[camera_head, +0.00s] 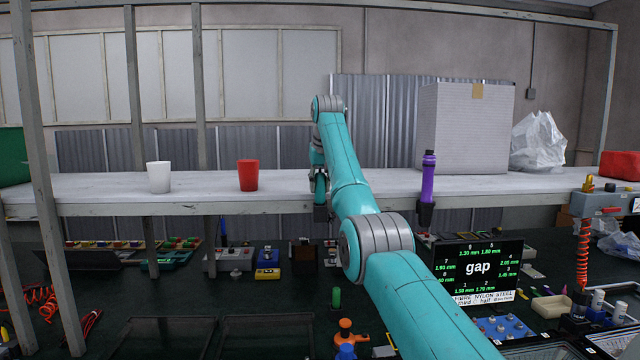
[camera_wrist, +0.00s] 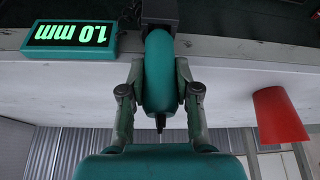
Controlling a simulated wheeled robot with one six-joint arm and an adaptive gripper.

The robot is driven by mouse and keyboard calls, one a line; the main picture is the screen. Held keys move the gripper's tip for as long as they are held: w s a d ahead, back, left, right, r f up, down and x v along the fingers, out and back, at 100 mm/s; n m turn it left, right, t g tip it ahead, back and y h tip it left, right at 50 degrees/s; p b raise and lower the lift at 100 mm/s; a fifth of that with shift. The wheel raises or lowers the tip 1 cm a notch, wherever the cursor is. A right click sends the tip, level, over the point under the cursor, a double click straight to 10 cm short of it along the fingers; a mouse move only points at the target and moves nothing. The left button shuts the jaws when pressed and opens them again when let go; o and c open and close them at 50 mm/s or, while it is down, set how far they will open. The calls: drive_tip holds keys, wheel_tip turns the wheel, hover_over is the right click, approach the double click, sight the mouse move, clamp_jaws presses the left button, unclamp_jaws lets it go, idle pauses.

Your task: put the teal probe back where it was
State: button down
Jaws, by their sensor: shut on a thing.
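The teal probe (camera_wrist: 158,85) is between the fingers of my gripper (camera_wrist: 160,95) in the wrist view. Its far end meets a black holder (camera_wrist: 160,12) at the shelf's edge; I cannot tell how deep it sits in it. In the head view my gripper (camera_head: 320,184) is at the shelf's front edge, above the black holder (camera_head: 320,213). The probe is mostly hidden there by the gripper and arm. A teal-framed display (camera_wrist: 70,40) reading 1.0 mm, upside down, is beside the holder in the wrist view.
A purple probe (camera_head: 428,180) stands upright in another black holder (camera_head: 425,213) to the right. A red cup (camera_head: 248,175), a white cup (camera_head: 158,177) and a large box (camera_head: 465,128) stand on the white shelf (camera_head: 205,186). Below is a cluttered bench with a gap display (camera_head: 478,269).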

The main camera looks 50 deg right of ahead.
drive_tip(key=c, duration=0.7)
unclamp_jaws()
drive_tip(key=shift+f, duration=0.1)
drive_tip(key=shift+c, duration=0.2)
drive_tip(key=v, duration=1.2)
